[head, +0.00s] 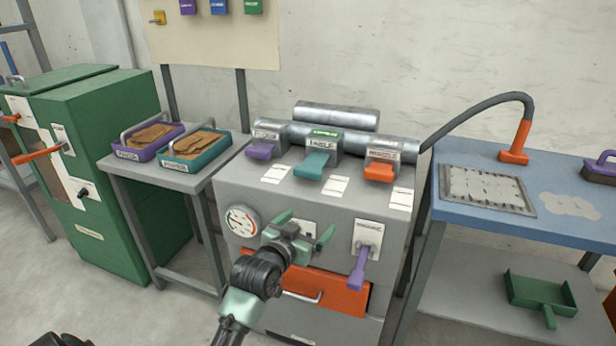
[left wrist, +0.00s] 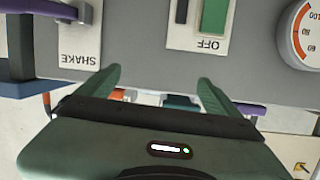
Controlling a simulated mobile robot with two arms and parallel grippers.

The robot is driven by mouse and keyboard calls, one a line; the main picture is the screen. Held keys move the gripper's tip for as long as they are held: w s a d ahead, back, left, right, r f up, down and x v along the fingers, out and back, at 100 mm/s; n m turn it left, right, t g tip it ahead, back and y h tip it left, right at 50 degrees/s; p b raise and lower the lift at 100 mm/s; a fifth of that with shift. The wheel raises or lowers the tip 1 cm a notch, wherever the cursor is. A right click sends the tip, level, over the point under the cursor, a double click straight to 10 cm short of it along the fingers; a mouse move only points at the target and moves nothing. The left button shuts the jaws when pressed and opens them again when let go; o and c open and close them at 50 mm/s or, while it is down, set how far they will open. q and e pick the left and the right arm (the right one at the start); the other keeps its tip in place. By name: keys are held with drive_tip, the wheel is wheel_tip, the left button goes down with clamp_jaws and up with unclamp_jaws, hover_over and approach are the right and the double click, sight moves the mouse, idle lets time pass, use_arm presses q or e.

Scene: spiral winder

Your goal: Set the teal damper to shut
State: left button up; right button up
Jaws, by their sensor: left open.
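The teal damper (head: 313,165) is the middle of three handles on the pipe on top of the grey machine. Its flat teal handle sticks out towards the front, above a white label card. In the left wrist view, which is upside down, a small teal piece (left wrist: 182,101) shows partly hidden behind my gripper. My left gripper (head: 306,225) is open and empty. It is in front of the machine's front panel, below and apart from the teal damper. Its two green fingers also show in the left wrist view (left wrist: 160,76). My right gripper is not in view.
A purple damper (head: 261,149) and an orange damper (head: 379,171) flank the teal one. A gauge (head: 241,221), a purple lever (head: 363,262) and an orange drawer (head: 330,290) are on the front panel. A side table with two trays stands left, a blue bench (head: 470,228) right.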

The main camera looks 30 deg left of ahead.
sight(314, 164)
use_arm(q)
drive_tip(key=w+a+r, duration=0.1)
drive_tip(key=r, duration=0.1)
drive_tip(key=w+a+r+n+t+y, duration=0.1)
drive_tip(key=a+r, duration=0.1)
drive_tip(key=w+a+r+t+y, duration=0.1)
drive_tip(key=w+a+r, duration=0.1)
drive_tip(key=shift+a+r+n, duration=0.25)
drive_tip(key=shift+r+n, duration=0.05)
drive_tip(key=shift+n, duration=0.1)
drive_tip(key=shift+b+x, duration=0.45)
drive_tip(key=shift+x, duration=3.15)
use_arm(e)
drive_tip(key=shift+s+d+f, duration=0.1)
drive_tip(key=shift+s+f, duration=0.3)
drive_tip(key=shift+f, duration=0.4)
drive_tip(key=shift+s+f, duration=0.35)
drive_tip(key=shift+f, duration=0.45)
use_arm(q)
drive_tip(key=shift+r, duration=0.15)
drive_tip(key=shift+c, duration=0.3)
clamp_jaws()
drive_tip(key=x, duration=0.5)
drive_tip(key=shift+w+r, duration=0.1)
drive_tip(key=shift+w, duration=0.3)
drive_tip(key=shift+r, duration=0.15)
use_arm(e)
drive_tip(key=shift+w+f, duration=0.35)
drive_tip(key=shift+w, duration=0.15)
